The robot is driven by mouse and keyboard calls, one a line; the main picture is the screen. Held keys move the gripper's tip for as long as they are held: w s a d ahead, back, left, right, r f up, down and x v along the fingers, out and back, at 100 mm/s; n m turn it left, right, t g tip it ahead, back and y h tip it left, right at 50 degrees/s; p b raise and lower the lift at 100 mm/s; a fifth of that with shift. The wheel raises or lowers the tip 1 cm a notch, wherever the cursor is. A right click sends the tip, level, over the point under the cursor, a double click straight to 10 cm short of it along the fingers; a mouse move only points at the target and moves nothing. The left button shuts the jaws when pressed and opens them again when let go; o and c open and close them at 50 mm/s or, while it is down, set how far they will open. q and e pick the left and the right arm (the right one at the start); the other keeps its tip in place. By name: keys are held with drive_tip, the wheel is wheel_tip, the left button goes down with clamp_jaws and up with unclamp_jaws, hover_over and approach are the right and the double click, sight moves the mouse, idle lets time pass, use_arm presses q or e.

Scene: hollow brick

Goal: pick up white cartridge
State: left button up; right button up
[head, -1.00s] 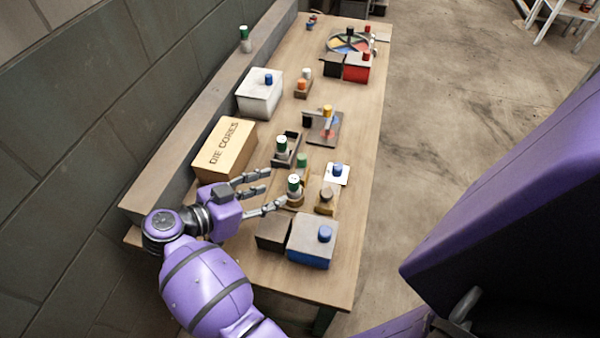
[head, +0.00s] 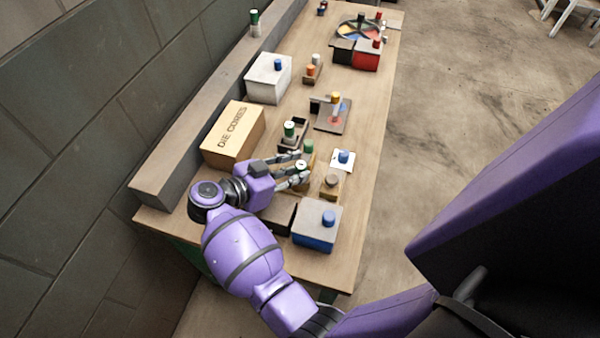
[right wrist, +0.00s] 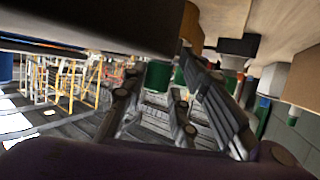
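A small cartridge with a white top and dark green band (head: 301,167) stands on the table between the fingers of my right gripper (head: 303,169). The fingers are spread on either side of it. I cannot tell whether they touch it, and they partly hide its lower part. In the right wrist view, which is tipped over, a green cylinder (right wrist: 158,76) shows between the finger ends of the right gripper (right wrist: 163,68). Another green-and-white cartridge (head: 289,130) stands in a dark holder just behind. Which cartridge is the white one is not clear. My left gripper is out of view.
A cardboard box marked DIE CORES (head: 233,134) lies left of the gripper. A blue-and-grey box (head: 317,232) is close in front, and a wooden block with a brown knob (head: 331,183) is at the right. A green-capped piece (head: 308,147) stands just behind. The table's right edge is clear.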

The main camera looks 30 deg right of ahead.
clamp_jaws()
